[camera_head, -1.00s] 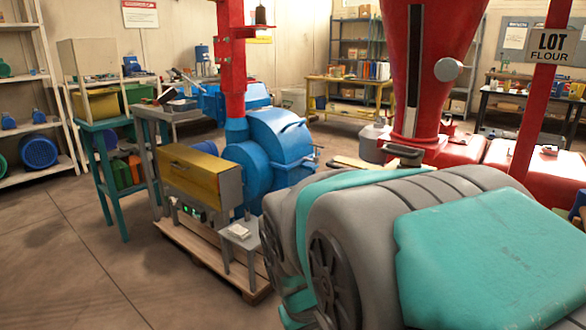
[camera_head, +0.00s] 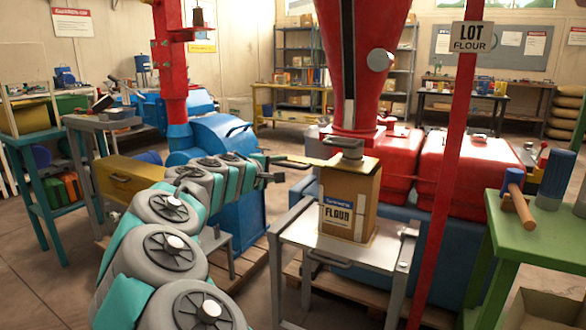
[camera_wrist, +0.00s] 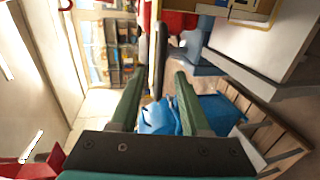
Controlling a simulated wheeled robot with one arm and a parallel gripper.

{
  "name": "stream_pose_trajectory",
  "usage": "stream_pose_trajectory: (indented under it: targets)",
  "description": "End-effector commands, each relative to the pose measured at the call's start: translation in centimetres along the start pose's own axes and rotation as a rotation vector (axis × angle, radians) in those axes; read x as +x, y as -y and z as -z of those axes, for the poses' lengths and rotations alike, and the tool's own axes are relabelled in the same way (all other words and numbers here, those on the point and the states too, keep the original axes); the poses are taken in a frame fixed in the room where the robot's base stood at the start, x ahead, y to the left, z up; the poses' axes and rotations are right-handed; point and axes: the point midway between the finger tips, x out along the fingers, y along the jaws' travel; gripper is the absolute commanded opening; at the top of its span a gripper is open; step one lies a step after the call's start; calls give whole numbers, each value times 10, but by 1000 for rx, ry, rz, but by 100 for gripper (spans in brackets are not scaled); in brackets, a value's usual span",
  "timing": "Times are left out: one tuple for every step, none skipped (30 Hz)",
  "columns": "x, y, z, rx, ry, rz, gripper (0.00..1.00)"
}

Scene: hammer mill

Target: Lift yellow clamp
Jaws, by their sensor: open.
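I see gaps on both sides of the handle. The clamp's hold on the bag is partly hidden.
The bag stands on a grey metal table (camera_head: 325,248). The blue mill (camera_head: 220,135) and a yellow box (camera_head: 130,180) are behind my arm.

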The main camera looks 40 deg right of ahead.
Motion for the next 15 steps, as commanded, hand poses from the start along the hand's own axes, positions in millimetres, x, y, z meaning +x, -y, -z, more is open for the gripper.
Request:
stream_pose_trajectory:
  targets:
    - [3, 1, 3, -9, -3, -4, 46]
    - [5, 1, 3, -11, -5, -4, 46]
    - [8, 1, 4, -12, -4, -4, 46]
    - [11, 1, 3, -12, -4, -4, 46]
    - [14, 1, 3, -12, -3, -3, 46]
    - [19, 1, 3, -12, -3, -3, 46]
    - [23, 1, 3, -11, -3, -3, 46]
    - [28, 1, 2, -11, -3, -3, 46]
    - [34, 1, 3, -10, -4, -3, 46]
    - [38, 0, 3, -10, -3, -3, 46]
    - [42, 0, 3, -9, -3, -3, 46]
    - [48, 0, 2, -9, -2, -3, 46]
    - [52, 0, 2, -8, -1, -3, 46]
    - [56, 0, 1, -8, -1, -2, 46]
    - [61, 1, 2, -8, -1, -2, 46]
